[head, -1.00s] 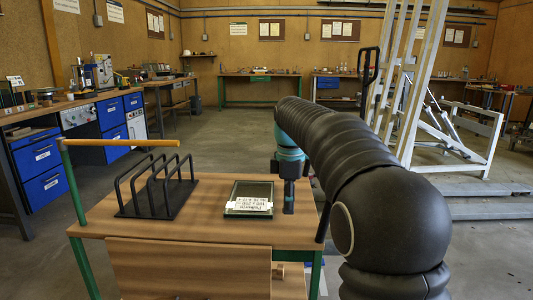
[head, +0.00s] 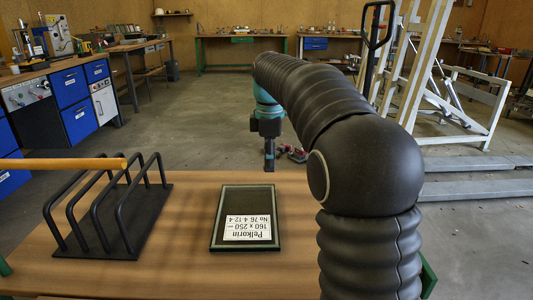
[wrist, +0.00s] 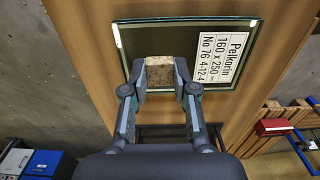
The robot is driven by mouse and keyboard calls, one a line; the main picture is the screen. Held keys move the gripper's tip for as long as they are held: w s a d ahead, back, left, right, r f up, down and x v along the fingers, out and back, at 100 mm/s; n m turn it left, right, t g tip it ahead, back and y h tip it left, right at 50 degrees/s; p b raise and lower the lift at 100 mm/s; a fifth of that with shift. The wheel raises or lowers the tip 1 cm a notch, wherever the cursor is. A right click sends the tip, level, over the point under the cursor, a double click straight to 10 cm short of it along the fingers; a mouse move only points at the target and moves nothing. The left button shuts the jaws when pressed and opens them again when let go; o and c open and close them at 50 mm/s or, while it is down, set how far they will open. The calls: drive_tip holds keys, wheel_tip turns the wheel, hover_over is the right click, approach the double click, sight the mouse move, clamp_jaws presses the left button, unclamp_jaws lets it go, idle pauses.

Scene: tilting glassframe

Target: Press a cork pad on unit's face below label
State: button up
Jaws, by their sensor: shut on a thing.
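The unit (head: 235,205) is a flat dark-edged glass pane lying on the wooden table. Its white label (head: 247,228), reading Pelkorin 160 x 250, is upside down at the near end in the head view. In the wrist view the label (wrist: 222,55) is at the right of the unit (wrist: 140,45). My gripper (head: 269,165) appears beyond the unit's far right corner in the head view. In the wrist view my gripper (wrist: 161,85) is shut on a speckled tan cork pad (wrist: 160,71), which overlaps the unit's edge. Whether the pad touches the glass cannot be told.
A black wire rack (head: 110,215) stands on the table (head: 195,270) left of the unit, with bare wood between them. An orange bar (head: 60,163) crosses at the left. A red object (wrist: 271,126) shows in the wrist view.

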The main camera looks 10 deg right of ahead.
sight(271, 200)
drive_tip(key=shift+d, duration=0.2)
drive_tip(key=shift+f, duration=0.2)
drive_tip(key=shift+s+f+b, duration=0.1)
drive_tip(key=shift+f+b, duration=2.4)
drive_tip(key=shift+f, duration=2)
drive_tip(key=shift+f, duration=0.4)
drive_tip(key=o, duration=0.7)
drive_tip(key=shift+o, duration=0.2)
drive_tip(key=shift+r, duration=0.1)
